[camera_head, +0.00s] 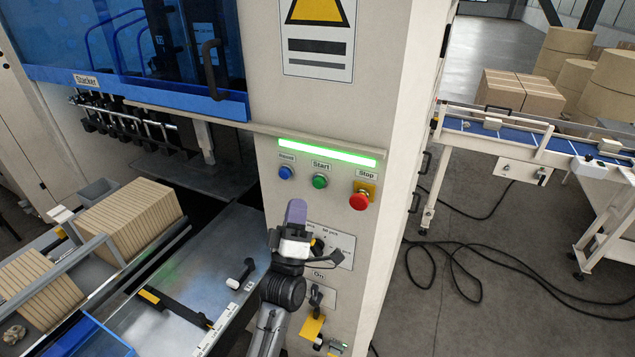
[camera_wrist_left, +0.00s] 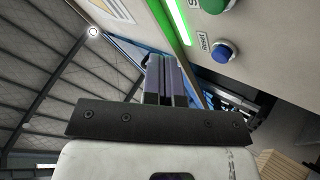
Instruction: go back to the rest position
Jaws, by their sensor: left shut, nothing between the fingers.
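My left gripper (camera_head: 296,212) is raised in front of the machine's control panel, below the buttons, with its purple-grey fingers pointing up. In the left wrist view its fingers (camera_wrist_left: 166,78) are together with nothing between them. The fingertips look apart from the panel, though the exact gap is hard to tell. The blue reset button (camera_head: 286,172), green start button (camera_head: 319,181) and red stop button (camera_head: 359,200) sit above it. The blue button also shows in the left wrist view (camera_wrist_left: 221,52). My right gripper is in neither view.
A green light strip (camera_head: 326,152) glows above the buttons. My left arm hides part of the lower panel with its switches (camera_head: 311,326). Stacks of kraft sheets (camera_head: 128,215) lie at the left. A conveyor (camera_head: 541,138) stands at the right, with cables (camera_head: 455,258) on the floor.

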